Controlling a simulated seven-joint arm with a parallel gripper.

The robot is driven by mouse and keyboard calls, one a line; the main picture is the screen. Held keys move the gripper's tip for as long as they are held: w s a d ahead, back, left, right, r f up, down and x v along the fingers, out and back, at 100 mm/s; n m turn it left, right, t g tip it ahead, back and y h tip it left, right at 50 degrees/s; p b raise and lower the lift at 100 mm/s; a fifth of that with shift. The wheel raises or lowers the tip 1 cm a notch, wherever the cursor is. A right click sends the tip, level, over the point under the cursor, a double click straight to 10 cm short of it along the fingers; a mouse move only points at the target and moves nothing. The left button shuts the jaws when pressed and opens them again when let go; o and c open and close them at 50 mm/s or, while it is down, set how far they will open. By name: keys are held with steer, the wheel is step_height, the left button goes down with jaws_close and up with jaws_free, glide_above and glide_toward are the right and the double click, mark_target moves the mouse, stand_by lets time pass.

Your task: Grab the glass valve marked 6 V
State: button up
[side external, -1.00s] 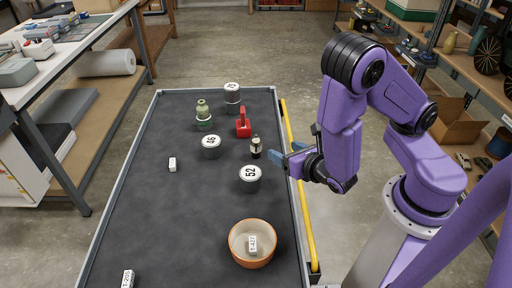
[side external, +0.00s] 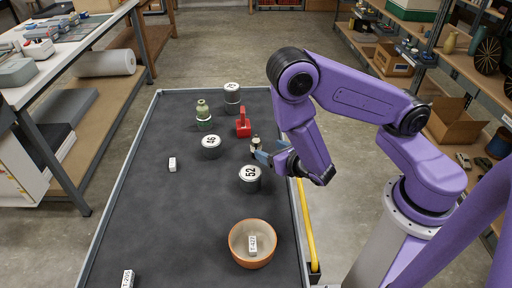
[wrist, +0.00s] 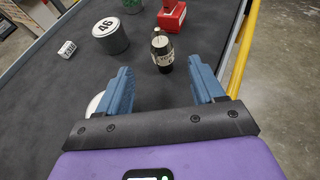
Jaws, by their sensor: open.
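The glass valve (wrist: 162,50) stands upright on the dark table, a small dark bottle-like shape with a pale label whose writing I cannot read surely. In the side view only part of the valve (side external: 255,141) shows behind my gripper (side external: 260,153). In the wrist view my gripper (wrist: 160,72) is open and empty, its two blue fingers pointing at the valve. The valve stands just beyond the fingertips, roughly centred in the gap and apart from them.
The round can marked 52 (side external: 250,180) stands close in front of the gripper. The can marked 46 (side external: 211,148), a red block with a handle (side external: 243,124) and a green bottle (side external: 203,113) stand around the valve. An orange-rimmed bowl (side external: 236,258) is nearer. The table's left side is mostly clear.

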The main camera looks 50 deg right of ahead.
mark_target(257, 143)
steer(key=x, duration=1.1)
steer(key=shift+w+d, duration=0.15)
steer(key=c, duration=1.1)
steer(key=shift+o, duration=0.2)
steer(key=shift+r, duration=0.15)
